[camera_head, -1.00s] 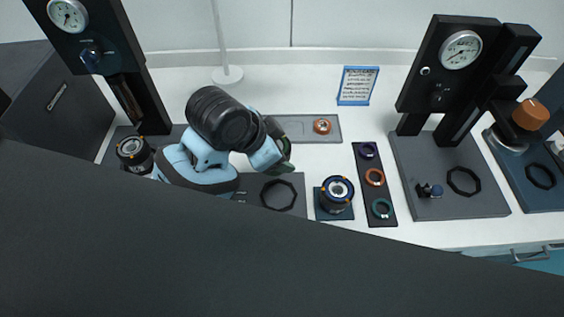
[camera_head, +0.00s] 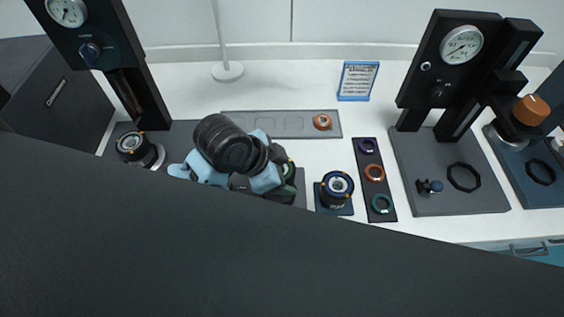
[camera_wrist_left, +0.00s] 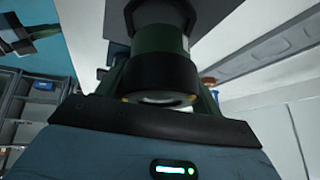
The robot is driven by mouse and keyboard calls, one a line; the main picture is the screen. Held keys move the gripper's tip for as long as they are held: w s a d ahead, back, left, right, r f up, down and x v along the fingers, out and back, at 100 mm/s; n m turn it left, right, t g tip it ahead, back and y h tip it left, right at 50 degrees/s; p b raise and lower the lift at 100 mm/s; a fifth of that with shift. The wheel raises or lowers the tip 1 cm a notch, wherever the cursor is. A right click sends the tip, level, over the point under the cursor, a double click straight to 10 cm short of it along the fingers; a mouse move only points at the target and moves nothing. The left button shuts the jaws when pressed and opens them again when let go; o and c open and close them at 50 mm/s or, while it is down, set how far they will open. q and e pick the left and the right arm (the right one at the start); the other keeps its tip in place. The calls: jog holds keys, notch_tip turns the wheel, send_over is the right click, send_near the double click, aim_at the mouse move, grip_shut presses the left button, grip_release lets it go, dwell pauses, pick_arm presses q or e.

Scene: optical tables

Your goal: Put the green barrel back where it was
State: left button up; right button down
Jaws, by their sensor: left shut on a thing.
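My left gripper (camera_head: 277,180) is shut on the green barrel (camera_head: 290,184), which shows only in part beside the blue fingers. In the left wrist view the barrel (camera_wrist_left: 158,42) has a green body and a black collar, and it sits between the fingers. The dark grey plate (camera_head: 300,190) with an octagonal ring lies under the gripper; the ring is now hidden by it. I cannot tell whether the barrel touches the plate. My right gripper is not in view.
A blue-ringed barrel (camera_head: 335,188) stands just to the right on a small pad. A dark strip (camera_head: 359,152) holds purple, orange and green rings. A grey tray (camera_head: 262,124) lies behind, with an orange-brown ring. Gauge presses (camera_head: 442,90) stand left and right.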

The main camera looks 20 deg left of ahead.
pick_arm(q)
jog(key=shift+f, duration=1.2)
jog(key=shift+c, duration=0.2)
jog(key=shift+f, duration=0.6)
